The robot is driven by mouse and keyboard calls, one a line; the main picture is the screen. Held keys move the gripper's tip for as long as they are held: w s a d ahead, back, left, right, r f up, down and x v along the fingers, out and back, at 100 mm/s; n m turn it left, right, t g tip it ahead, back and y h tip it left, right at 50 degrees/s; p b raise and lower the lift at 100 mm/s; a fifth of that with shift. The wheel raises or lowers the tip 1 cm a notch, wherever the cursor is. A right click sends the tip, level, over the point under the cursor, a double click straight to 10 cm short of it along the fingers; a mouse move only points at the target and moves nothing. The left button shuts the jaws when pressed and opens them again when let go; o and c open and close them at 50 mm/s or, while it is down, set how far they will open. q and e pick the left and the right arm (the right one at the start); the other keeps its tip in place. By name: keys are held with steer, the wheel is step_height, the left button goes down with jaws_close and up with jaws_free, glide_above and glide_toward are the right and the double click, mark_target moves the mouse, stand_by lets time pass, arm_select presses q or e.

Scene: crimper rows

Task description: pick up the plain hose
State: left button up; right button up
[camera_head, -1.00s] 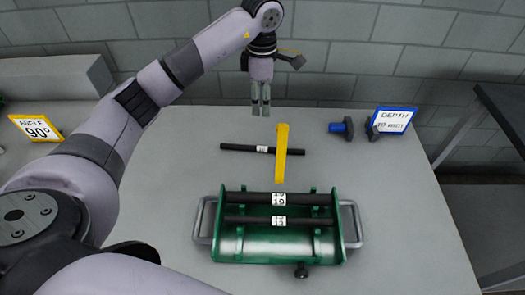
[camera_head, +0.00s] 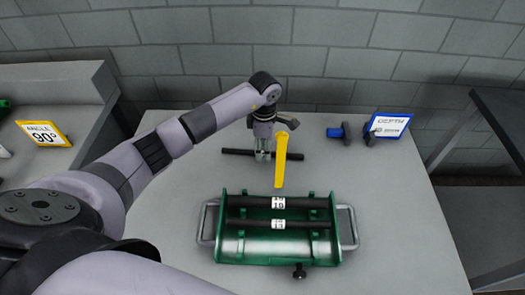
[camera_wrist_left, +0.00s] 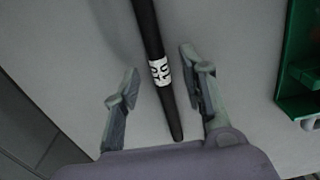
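A loose black hose (camera_head: 236,152) with a white label lies crosswise on the grey table, behind the green tray. My left gripper (camera_head: 263,156) points down over its middle. In the left wrist view the gripper (camera_wrist_left: 160,68) is open, and the hose (camera_wrist_left: 146,28) runs between its two fingers with a gap on each side. The label's print is hard to read. Two more black hoses, a rear one (camera_head: 310,202) and a front one (camera_head: 310,223), lie in the green tray (camera_head: 280,248), each with a white label. My right gripper is not in view.
A blue-and-black tool (camera_head: 342,132) and a blue-framed DEPTH sign (camera_head: 388,126) are at the back right. A yellow ANGLE 90° sign (camera_head: 43,133) stands at left.

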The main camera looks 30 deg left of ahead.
arm_select(q)
steer(key=shift+f, duration=0.75)
steer(key=shift+c, duration=0.4)
jaws_close()
